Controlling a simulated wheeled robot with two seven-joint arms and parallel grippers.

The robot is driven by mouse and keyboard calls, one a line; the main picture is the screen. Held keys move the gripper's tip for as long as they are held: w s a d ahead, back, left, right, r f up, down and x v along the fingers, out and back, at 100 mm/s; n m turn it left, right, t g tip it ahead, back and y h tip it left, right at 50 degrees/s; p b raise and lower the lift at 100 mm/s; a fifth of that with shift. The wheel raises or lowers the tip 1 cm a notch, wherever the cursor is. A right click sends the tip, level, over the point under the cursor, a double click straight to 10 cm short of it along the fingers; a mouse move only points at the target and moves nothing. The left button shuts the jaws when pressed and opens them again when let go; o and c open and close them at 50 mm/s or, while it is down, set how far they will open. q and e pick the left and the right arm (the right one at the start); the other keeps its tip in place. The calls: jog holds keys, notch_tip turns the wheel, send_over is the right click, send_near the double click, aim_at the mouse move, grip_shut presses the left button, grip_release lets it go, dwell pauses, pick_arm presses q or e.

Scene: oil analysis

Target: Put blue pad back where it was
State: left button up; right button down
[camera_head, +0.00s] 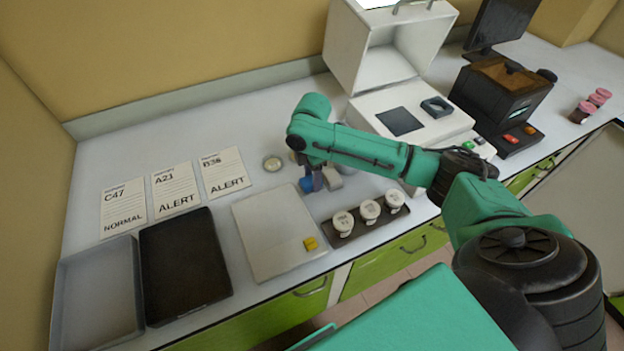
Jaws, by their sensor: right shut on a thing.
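The blue pad (306,185) shows as a small blue patch at the tip of my right gripper (319,181). My right gripper is shut on it, low over the bench just beyond the right edge of a pale flat board (268,231). My arm and fingers hide part of the pad, and I cannot tell whether it touches the bench. A small yellow block (311,243) lies on the board's front right corner. My left gripper is not in view.
A dark rack (349,240) with three white-capped jars stands just right of the board. Behind is an open white instrument (405,120). Label cards C47, A21 and B36, a black tray (184,262) and a grey tray (98,290) are at left. A round lid (272,164) lies behind the gripper.

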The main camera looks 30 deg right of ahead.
notch_tip(320, 180, down, 2)
jog(key=shift+d, duration=0.15)
jog(key=shift+c, duration=2.2)
grip_release()
jog(key=shift+o, duration=0.5)
notch_tip(320, 180, up, 12)
jog(key=b, duration=0.1)
